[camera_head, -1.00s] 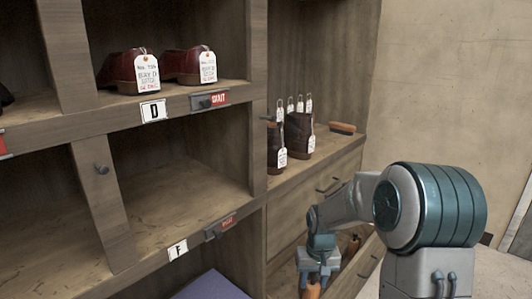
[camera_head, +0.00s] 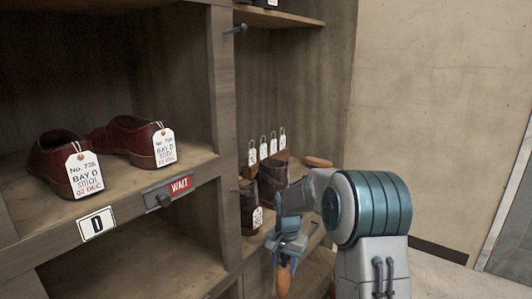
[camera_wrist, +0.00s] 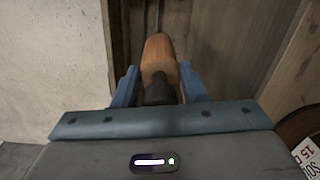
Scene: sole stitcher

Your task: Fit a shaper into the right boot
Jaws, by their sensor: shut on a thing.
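My gripper (camera_head: 287,248) is shut on an orange-brown wooden shaper (camera_head: 284,281), which hangs below it in the head view. In the wrist view the shaper (camera_wrist: 159,50) sits between the two blue fingers of my gripper (camera_wrist: 158,88) and points away from the camera; its near end is dark. Two dark brown boots stand upright on the ledge: the left boot (camera_head: 247,204) with a white tag, and the right boot (camera_head: 268,178), partly hidden by its neighbour and my arm. The gripper is to the right of the boots and lower in the picture, with the shaper apart from them.
Several white tags (camera_head: 264,148) hang behind the boots. A brush-like wooden item (camera_head: 318,162) lies on the ledge to their right. A wooden post (camera_head: 226,130) separates the boots from bay D, where red shoes (camera_head: 130,140) stand. A tag (camera_wrist: 308,158) shows at the wrist view's lower right.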

